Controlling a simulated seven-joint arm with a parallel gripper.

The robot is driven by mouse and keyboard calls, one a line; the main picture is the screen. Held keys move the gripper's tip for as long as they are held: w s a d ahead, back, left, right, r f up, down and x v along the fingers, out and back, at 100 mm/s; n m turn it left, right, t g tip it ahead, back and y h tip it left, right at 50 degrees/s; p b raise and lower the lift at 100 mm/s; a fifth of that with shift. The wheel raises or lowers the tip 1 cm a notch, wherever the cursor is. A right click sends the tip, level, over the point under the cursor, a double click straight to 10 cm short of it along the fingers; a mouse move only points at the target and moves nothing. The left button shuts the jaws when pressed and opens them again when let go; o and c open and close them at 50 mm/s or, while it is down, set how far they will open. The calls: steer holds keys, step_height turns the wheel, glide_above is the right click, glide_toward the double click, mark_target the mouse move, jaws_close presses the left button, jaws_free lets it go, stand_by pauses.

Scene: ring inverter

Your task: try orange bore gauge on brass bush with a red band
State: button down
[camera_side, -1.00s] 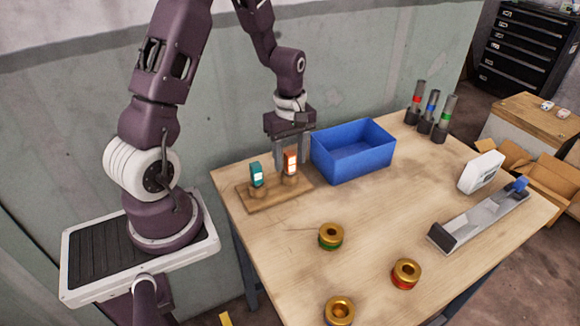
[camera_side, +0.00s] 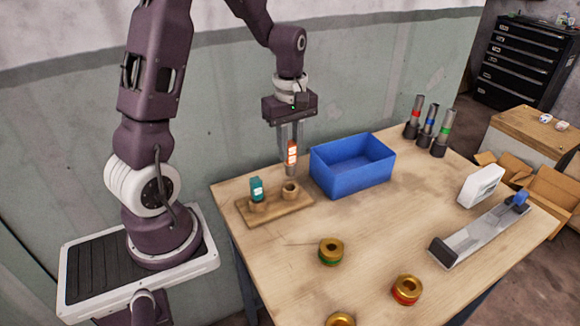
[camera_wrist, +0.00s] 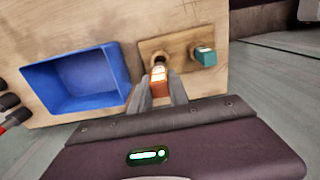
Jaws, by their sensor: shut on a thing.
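My gripper (camera_side: 291,150) is shut on the orange bore gauge (camera_side: 292,153), upright above the wooden holder (camera_side: 272,211), its lower end clear of the empty right socket. In the wrist view the orange gauge (camera_wrist: 158,80) shows between the fingers (camera_wrist: 160,88). The brass bush with a red band (camera_side: 406,289) sits on the table at front right, well away from my gripper. A teal gauge (camera_side: 257,187) stands in the holder's left socket; it also shows in the wrist view (camera_wrist: 205,56).
A blue bin (camera_side: 352,165) stands just right of my gripper. A green-banded bush (camera_side: 331,251) and another brass bush (camera_side: 340,319) are nearer the front. Banded posts (camera_side: 430,125), a white box (camera_side: 481,186) and a grey metal fixture (camera_side: 480,226) stand to the right.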

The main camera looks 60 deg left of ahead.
steer(key=r, duration=0.2)
steer(key=shift+w+d+r, duration=0.3)
steer(key=shift+w+d, duration=0.05)
steer(key=w+d+m, duration=0.3)
steer(key=w+d, duration=0.1)
steer(key=d, duration=0.4)
steer(key=w+d+m, duration=0.4)
steer(key=d, duration=0.5)
steer(key=s+d+f+m, duration=0.1)
steer(key=d+m, duration=0.4)
steer(key=d, duration=1.2)
steer(key=shift+s+d, duration=0.15)
steer(key=shift+s, duration=0.15)
steer(key=shift+f, duration=0.2)
steer(key=shift+f, duration=2.65)
steer(key=shift+f, duration=0.45)
steer(key=shift+r, duration=0.1)
